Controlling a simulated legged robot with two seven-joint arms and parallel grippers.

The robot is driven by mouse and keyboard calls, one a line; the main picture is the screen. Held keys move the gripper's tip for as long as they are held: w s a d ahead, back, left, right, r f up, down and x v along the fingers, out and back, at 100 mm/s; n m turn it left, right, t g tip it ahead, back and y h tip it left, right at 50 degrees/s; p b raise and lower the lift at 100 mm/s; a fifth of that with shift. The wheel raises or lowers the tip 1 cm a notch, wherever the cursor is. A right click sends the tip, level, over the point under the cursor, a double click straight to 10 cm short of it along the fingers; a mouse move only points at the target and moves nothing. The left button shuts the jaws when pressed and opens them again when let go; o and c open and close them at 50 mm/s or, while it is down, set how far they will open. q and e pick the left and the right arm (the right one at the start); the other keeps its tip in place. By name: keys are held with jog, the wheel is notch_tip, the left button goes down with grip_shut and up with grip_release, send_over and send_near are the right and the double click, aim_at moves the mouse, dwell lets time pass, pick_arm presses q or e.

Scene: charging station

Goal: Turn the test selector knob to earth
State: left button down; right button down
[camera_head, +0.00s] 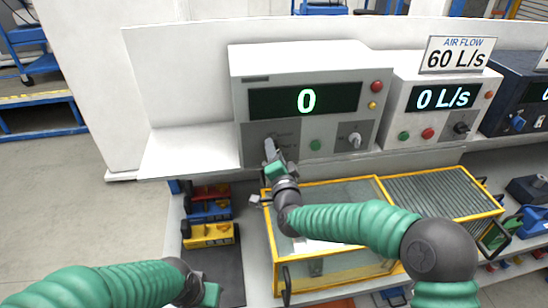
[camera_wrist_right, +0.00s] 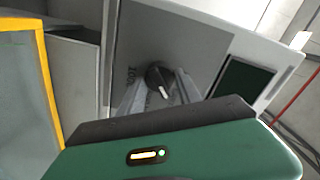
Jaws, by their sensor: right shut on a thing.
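The test selector knob (camera_wrist_right: 157,80) is dark with a white pointer line. It sits on the grey panel of the white tester box (camera_head: 310,60), whose display reads 0. In the head view my right gripper (camera_head: 270,148) is at the lower left of this panel and covers the knob. In the right wrist view the two fingers of my right gripper (camera_wrist_right: 157,90) are on either side of the knob, shut on it.
A second knob (camera_head: 355,140) and a green button (camera_head: 315,145) are on the same panel. An air flow box (camera_head: 440,100) stands to the right. Below are a yellow-framed glass case (camera_head: 330,195) and a yellow tool (camera_head: 208,235).

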jog(key=shift+f, duration=0.1)
dwell(0.4)
jog(key=c, duration=0.8)
grip_release()
jog(key=shift+d, duration=0.1)
jog(key=shift+s, duration=0.1)
jog(key=b+v, duration=0.3)
jog(key=v, duration=1.3)
jog(key=shift+s+d, duration=0.2)
jog(key=shift+f, duration=0.1)
